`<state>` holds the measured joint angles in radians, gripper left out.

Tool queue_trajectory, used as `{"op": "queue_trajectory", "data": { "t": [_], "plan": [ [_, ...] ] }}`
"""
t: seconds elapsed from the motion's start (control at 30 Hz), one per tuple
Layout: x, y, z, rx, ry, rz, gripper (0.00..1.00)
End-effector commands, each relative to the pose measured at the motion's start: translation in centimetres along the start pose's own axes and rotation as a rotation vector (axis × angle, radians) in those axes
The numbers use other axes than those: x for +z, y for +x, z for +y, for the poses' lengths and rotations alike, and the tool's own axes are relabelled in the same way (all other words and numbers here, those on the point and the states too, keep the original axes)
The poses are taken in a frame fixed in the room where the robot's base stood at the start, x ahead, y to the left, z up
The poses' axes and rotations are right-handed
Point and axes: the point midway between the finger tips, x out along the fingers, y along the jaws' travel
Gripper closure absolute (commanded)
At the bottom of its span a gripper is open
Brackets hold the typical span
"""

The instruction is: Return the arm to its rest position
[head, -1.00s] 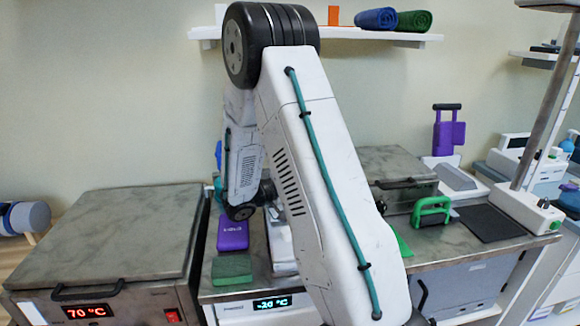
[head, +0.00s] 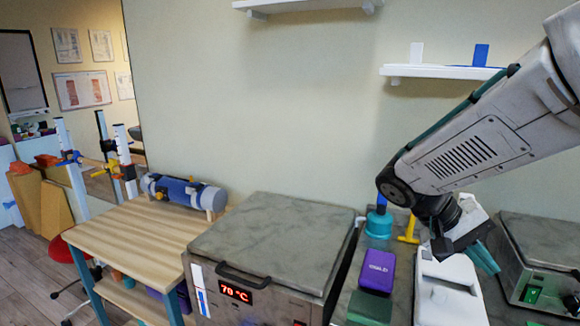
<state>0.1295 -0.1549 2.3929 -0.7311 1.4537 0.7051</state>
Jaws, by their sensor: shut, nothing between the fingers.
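My arm comes in from the right edge in the head view and slopes down to the left. My gripper (head: 484,258) is at its end, with teal fingers shut and nothing held. It points down and to the right, above and beside a white open-topped holder (head: 445,305) on the counter. Whether the fingers clear the holder's rim is hard to tell.
A purple pack (head: 377,270) and a green block (head: 369,307) lie left of the holder. A teal bottle (head: 379,222) and a yellow tool (head: 409,230) stand behind. A wooden table (head: 130,245) and wall shelf (head: 440,72) also show.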

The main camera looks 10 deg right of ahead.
Motion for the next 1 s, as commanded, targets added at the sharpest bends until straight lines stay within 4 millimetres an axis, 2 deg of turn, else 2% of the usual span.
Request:
{"op": "queue_trajectory", "data": {
  "t": [0.1, 0.3, 0.5, 0.67, 1.0],
  "plan": [
    [3.7, -1.7, -1.4, -0.207, -0.091, 0.046, 1.0],
    [9.1, -4.8, -4.3, -0.535, -0.269, 0.189, 1.0],
    [12.7, -7.5, -6.2, -0.759, -0.402, 0.35, 1.0],
    [13.9, -8.5, -6.8, -0.832, -0.446, 0.412, 1.0],
    [14.0, -8.6, -6.8, -0.837, -0.449, 0.416, 1.0]
  ]
}}
